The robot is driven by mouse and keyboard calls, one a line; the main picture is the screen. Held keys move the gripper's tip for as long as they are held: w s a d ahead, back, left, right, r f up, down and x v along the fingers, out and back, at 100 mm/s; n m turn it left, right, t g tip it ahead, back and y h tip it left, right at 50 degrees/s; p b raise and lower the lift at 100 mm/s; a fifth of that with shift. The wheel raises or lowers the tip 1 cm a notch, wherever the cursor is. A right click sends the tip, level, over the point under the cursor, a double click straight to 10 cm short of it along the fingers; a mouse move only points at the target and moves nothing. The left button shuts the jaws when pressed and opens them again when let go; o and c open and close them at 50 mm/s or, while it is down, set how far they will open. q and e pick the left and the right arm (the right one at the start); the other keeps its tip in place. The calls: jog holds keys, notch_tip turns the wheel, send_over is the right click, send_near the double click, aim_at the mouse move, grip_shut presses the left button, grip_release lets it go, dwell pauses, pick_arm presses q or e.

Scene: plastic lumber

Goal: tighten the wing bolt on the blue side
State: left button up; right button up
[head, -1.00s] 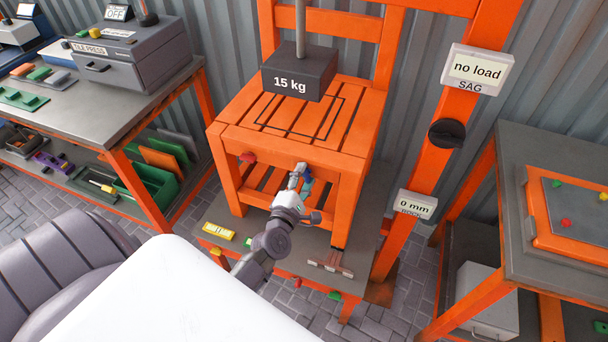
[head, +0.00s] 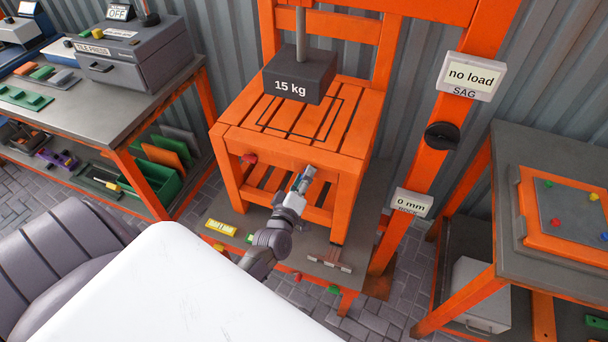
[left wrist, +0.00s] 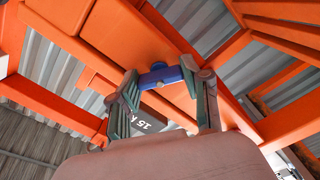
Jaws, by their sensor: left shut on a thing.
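The blue wing bolt (left wrist: 160,75) sits at the front rail of an orange slatted stool (head: 233,138), at its right side. My left gripper (left wrist: 158,79) is shut on it, with one finger on each side of the blue wings in the left wrist view. In the head view my left gripper (head: 307,172) reaches up to the rail from below and mostly hides the blue bolt. A red wing bolt (head: 249,159) sits at the left of the same rail. My right gripper is not in view.
A 15 kg weight (head: 299,70) hangs over the stool's top. A "no load" sag display (head: 471,76) and a "0 mm" display (head: 412,202) are on the orange post at right. Benches stand left and right.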

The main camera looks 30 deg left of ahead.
pick_arm(q)
jog(key=m+p, duration=0.2)
jog(key=m, duration=0.8)
jog(key=shift+m, duration=0.5)
jog(key=o, duration=1.2)
jog(key=shift+c, duration=0.2)
jog(key=v, duration=1.2)
